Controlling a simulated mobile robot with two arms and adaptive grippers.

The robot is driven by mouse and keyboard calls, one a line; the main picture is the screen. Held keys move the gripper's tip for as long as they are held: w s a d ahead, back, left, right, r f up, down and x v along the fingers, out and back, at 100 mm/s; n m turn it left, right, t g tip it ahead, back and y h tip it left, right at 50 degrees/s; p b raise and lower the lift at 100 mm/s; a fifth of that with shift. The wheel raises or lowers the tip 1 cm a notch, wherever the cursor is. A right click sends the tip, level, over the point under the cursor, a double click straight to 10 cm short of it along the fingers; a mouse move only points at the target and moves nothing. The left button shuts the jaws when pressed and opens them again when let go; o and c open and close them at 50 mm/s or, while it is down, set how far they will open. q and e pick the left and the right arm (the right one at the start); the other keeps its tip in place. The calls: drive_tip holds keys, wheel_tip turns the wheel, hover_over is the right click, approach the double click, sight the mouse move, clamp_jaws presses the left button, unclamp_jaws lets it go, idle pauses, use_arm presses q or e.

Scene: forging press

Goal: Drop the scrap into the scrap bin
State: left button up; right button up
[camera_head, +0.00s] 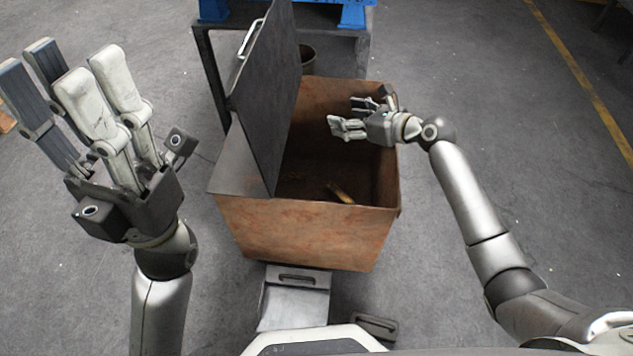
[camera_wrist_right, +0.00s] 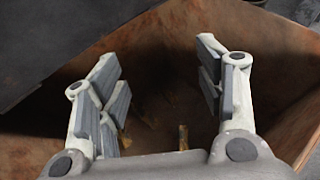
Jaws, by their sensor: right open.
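The rusty brown scrap bin (camera_head: 305,230) stands on the floor in the middle of the head view, its dark lid (camera_head: 265,100) raised on the left side. A brass-coloured piece of scrap (camera_head: 341,193) lies inside near the front wall. In the right wrist view, a yellowish piece (camera_wrist_right: 183,137) and other dim bits show low in the bin. My right gripper (camera_head: 350,117) is over the bin's opening, its fingers spread with nothing between them. My left gripper (camera_head: 68,75) is raised left of the bin, open and empty, apart from it.
A dark stand with blue feet (camera_head: 352,14) is behind the bin, with a round dark container (camera_head: 307,58) beside the bin's back edge. A grey metal box (camera_head: 295,300) is in front. The grey floor at both sides is largely clear.

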drive_tip(key=shift+s+d, duration=0.1)
drive_tip(key=v, duration=1.1)
drive_tip(key=shift+s+d+r, duration=0.2)
drive_tip(key=shift+d+r, duration=0.05)
